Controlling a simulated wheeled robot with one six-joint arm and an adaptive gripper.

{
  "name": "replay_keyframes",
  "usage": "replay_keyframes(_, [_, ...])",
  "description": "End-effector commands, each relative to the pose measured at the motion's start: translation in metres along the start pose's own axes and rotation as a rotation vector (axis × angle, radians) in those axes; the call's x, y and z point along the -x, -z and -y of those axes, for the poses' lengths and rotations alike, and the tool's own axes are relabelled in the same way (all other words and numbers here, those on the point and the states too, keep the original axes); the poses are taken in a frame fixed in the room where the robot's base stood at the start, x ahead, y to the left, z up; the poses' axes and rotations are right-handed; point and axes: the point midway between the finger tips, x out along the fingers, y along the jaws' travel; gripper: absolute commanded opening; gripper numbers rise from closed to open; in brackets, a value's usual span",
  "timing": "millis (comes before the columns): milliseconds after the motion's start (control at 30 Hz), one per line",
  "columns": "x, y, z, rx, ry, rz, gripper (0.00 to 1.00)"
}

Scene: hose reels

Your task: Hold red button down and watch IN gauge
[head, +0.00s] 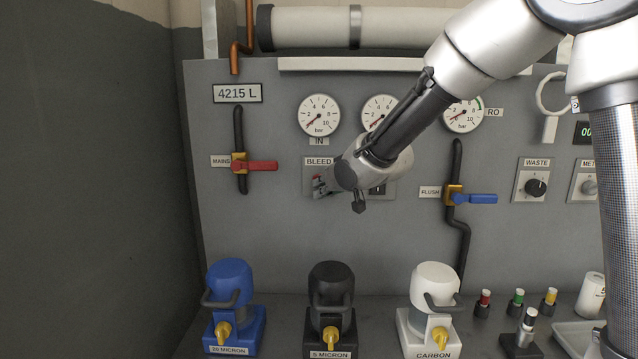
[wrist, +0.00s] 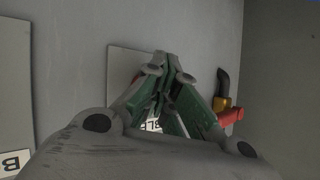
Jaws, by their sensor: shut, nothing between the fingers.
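The IN gauge (head: 319,115) is a round white dial in bar, at the upper left of the panel in the head view. Its needle points to the lower left, near zero. The BLEED plate (head: 309,185) is below it. A small patch of red (head: 316,181) shows there at my fingertips; it seems to be the button, mostly hidden. My gripper (head: 321,188) is shut and empty, its tips at the plate; I cannot tell whether they press the button.
The MAINS valve with its red lever (head: 262,166) is just left of my gripper. The FLUSH valve with a blue lever (head: 480,199) is to the right. Blue, black and white filter housings (head: 228,282) stand below. My arm partly covers the middle gauge (head: 379,106).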

Motion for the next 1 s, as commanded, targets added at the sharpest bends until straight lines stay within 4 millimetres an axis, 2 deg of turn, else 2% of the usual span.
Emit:
replay_keyframes(367, [0.001, 0.000, 0.000, 0.000, 0.000, -0.001, 0.00])
replay_keyframes(733, [0.013, -0.009, 0.009, 0.001, 0.001, -0.001, 0.00])
replay_keyframes(1000, [0.013, -0.010, 0.010, 0.000, 0.000, 0.000, 0.00])
